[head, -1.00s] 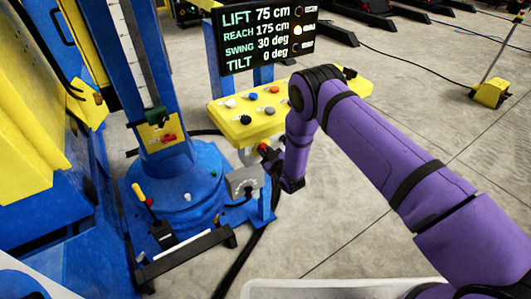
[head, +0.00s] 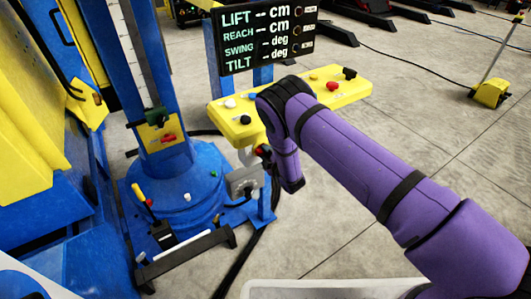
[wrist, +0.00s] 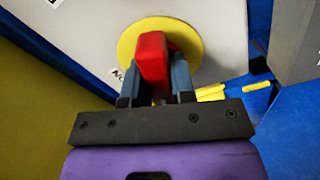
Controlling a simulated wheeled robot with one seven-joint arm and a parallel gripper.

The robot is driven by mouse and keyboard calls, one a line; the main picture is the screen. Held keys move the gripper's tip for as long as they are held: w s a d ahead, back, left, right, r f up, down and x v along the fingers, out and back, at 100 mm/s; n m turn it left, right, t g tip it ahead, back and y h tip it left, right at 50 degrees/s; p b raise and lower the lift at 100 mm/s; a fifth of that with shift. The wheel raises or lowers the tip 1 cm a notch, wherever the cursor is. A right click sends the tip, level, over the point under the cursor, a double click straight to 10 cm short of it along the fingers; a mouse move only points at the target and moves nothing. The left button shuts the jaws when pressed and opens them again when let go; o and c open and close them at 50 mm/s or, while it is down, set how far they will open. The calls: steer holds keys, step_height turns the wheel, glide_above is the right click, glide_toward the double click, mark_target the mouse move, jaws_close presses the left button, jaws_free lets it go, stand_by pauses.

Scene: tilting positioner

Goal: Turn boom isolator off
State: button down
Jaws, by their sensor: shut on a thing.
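The boom isolator shows in the wrist view as a red handle (wrist: 153,58) on a round yellow plate (wrist: 190,36), fixed to a pale panel (wrist: 225,30). My gripper (wrist: 155,82) is shut on the red handle, one finger on each side. Part of a printed label shows at the plate's lower left, too cut off to read. In the head view a small red part (head: 262,150) shows beside my purple wrist, under the yellow console; my arm hides most of the grip. The display (head: 263,38) shows dashes for lift, reach, swing and tilt.
The yellow console (head: 225,112) with coloured knobs stands behind my arm, partly covered by it. A grey box with a dial (head: 243,181) sits just below left of my wrist. The blue column base (head: 175,195) stands left. Open concrete floor lies right.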

steer(key=shift+n, duration=1.8)
steer(key=c, duration=1)
jaws_free()
steer(key=shift+o, duration=0.2)
steer(key=v, duration=1.1)
